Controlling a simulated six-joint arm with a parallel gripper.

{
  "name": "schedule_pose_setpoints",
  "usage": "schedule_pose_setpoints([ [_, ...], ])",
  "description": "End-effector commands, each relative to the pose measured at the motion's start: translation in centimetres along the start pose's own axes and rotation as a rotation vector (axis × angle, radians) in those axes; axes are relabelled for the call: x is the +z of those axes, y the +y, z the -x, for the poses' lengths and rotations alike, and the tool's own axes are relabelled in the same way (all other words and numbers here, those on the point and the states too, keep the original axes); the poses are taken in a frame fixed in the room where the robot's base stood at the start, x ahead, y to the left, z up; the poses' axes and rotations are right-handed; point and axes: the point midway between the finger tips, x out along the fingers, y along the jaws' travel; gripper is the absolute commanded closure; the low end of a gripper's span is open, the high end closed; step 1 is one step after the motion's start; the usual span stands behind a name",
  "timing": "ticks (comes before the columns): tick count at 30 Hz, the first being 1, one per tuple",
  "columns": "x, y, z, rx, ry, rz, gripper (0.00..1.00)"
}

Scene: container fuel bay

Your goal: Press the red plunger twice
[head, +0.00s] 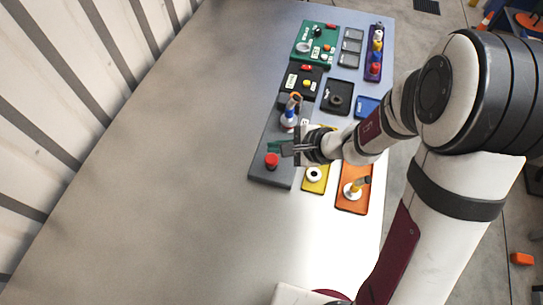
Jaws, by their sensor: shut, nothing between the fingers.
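The red plunger (272,160) stands upright near the front end of a dark grey panel (262,178). My gripper (287,149) is shut and empty. In the head view its tip appears just to the right of and slightly beyond the plunger, with a small gap between them. Its height above the panel cannot be told from this one view. My gripper hides part of the panel's right side.
A blue-and-white piece (289,118) stands on the panel's far part. A yellow plate (316,187) and an orange plate (352,205) lie to the right. Black, green and purple (373,70) panels are farther back. The table's left side (180,150) is clear.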

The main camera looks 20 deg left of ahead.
Motion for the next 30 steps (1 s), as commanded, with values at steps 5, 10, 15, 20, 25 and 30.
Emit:
schedule_pose_setpoints([
  [5, 0.9, -1.0, 1.3, -0.002, 0.0, 0.002, 1.0],
  [10, 1.5, -1.5, 2.1, -0.001, 0.0, 0.001, 1.0],
  [15, 1.6, -1.6, 2.2, 0.0, 0.001, 0.0, 1.0],
  [20, 1.6, -1.5, 2.1, 0.0, 0.0, 0.0, 1.0],
  [25, 1.6, -1.5, 2.1, 0.0, 0.0, 0.0, 1.0],
  [30, 1.6, -1.5, 2.1, 0.0, 0.0, 0.0, 1.0],
])
